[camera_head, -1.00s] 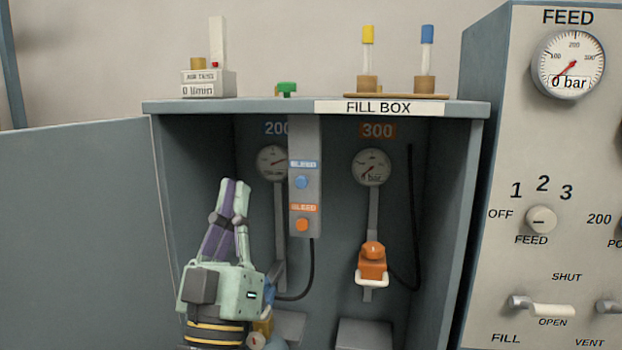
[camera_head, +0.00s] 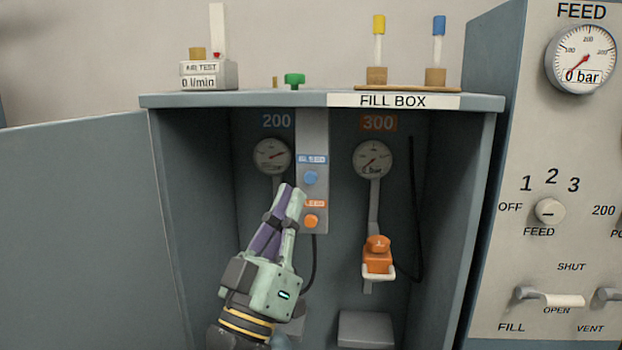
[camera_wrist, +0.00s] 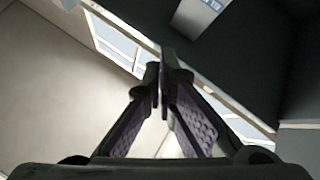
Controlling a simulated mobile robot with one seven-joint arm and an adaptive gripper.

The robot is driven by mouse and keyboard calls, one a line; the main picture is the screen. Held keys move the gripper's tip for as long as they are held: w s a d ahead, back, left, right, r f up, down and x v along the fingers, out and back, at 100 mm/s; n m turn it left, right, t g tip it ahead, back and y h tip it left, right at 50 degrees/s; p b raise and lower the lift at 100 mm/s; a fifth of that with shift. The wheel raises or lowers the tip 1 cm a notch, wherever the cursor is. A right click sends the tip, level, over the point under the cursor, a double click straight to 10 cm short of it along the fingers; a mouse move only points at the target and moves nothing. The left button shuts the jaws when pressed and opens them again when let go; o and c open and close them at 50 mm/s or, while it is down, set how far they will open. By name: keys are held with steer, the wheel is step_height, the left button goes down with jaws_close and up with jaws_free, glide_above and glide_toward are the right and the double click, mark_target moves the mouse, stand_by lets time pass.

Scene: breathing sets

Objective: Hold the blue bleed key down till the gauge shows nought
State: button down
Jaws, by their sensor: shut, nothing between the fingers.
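The blue bleed key (camera_head: 310,177) is a round button under a blue BLEED label, on the grey strip (camera_head: 313,130) inside the fill box. The gauge under the blue 200 sign (camera_head: 272,156) has its needle toward the right, away from the 300 gauge's lower-left needle position; its figures are too small to read. My gripper (camera_head: 291,188) is shut and empty, its tips pointing up just left of and below the blue key in the head view. I cannot tell whether they touch it. The wrist view shows the shut fingers (camera_wrist: 165,62) but not the key.
An orange bleed key (camera_head: 310,221) is just below the blue one, close to my fingers. The 300 gauge (camera_head: 373,159) and an orange fitting (camera_head: 378,254) hang to the right. The open door (camera_head: 80,220) is at left, the feed panel (camera_head: 540,250) at right.

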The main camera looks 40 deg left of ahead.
mark_target(311, 178)
steer(key=shift+w, duration=0.1)
steer(key=shift+w+a+b, duration=0.15)
steer(key=shift+w+a, duration=0.6)
steer(key=shift+w, duration=0.45)
steer(key=shift+w+a+b, duration=0.1)
steer(key=shift+w+a, duration=0.7)
steer(key=shift+w, duration=0.45)
steer(key=shift+w+a+b, duration=0.15)
steer(key=shift+w+a, duration=0.6)
steer(key=shift+w, duration=0.45)
steer(key=shift+w, duration=0.1)
steer(key=shift+w+a+b, duration=0.25)
steer(key=shift+w+b, duration=0.05)
steer(key=shift+b, duration=0.05)
steer(key=shift+w+a+b, duration=0.3)
steer(key=shift+w+a, duration=0.05)
steer(key=shift+w, duration=0.2)
stand_by(3.2)
